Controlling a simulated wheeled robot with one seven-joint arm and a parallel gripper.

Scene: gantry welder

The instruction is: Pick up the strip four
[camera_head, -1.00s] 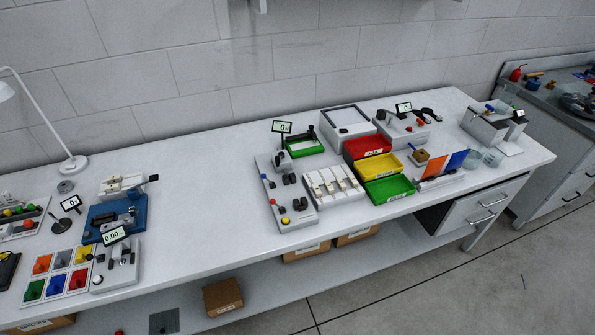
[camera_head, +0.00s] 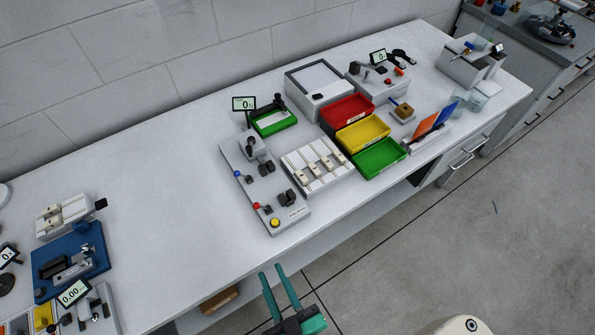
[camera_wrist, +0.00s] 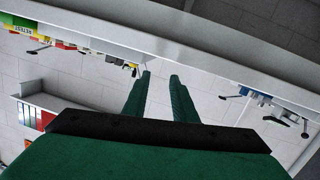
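A white rack (camera_head: 318,187) on the bench holds several pale strips side by side, each with a small beige block on it. I cannot read any numbers on them; the rightmost strip (camera_head: 327,153) is one of the row. My gripper (camera_head: 271,270) is in front of the bench's front edge, below the rack in the picture. Its two green fingers are apart with nothing between them. They also show in the wrist view (camera_wrist: 161,75), pointing toward the bench edge, with no strip clearly visible there.
A grey control panel (camera_head: 265,185) with knobs and a display stands left of the rack. Red (camera_head: 347,111), yellow (camera_head: 362,134) and green (camera_head: 379,157) bins stand right of it. A green tray (camera_head: 273,121) lies behind. The bench is clear between the panel and the blue fixture (camera_head: 72,262).

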